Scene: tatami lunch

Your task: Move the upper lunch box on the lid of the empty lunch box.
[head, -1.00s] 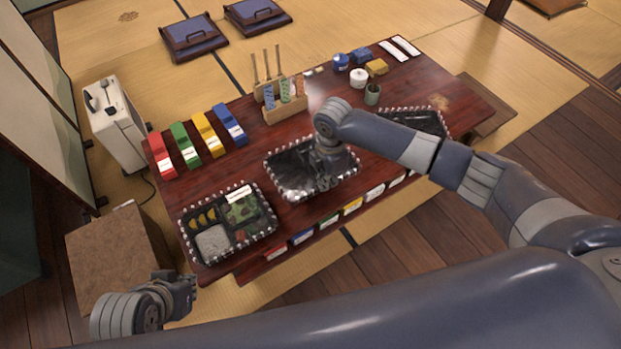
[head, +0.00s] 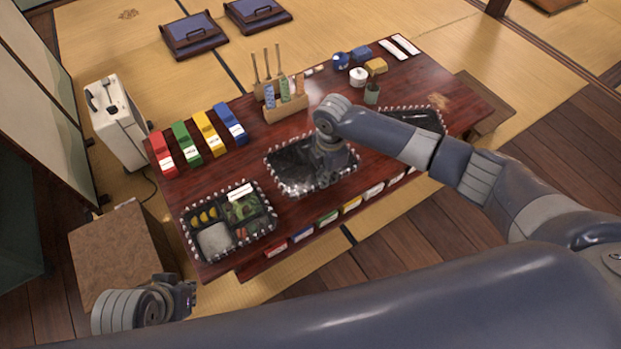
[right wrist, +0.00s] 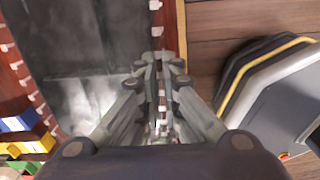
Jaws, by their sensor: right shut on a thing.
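In the head view, a black lunch box with a pale beaded rim (head: 285,174) is at the middle of the table's near side. Its inside looks dark, glossy and bare. My right gripper (head: 328,174) points down at its right part, fingertips hidden by my wrist. In the right wrist view, my right gripper (right wrist: 161,68) is shut on the box's edge (right wrist: 168,32). Another black box (head: 186,236) with food stands to the left. A third black box (head: 425,122) is partly hidden behind my right arm. My left gripper (head: 185,297) is low at the left, away from the table.
On the dark red table (head: 165,192), red, green, yellow and blue items (head: 188,145) stand in a row at the left. A wooden holder (head: 286,107) with utensils and small containers (head: 357,77) are at the back. A brown block (head: 113,250) stands left of the table.

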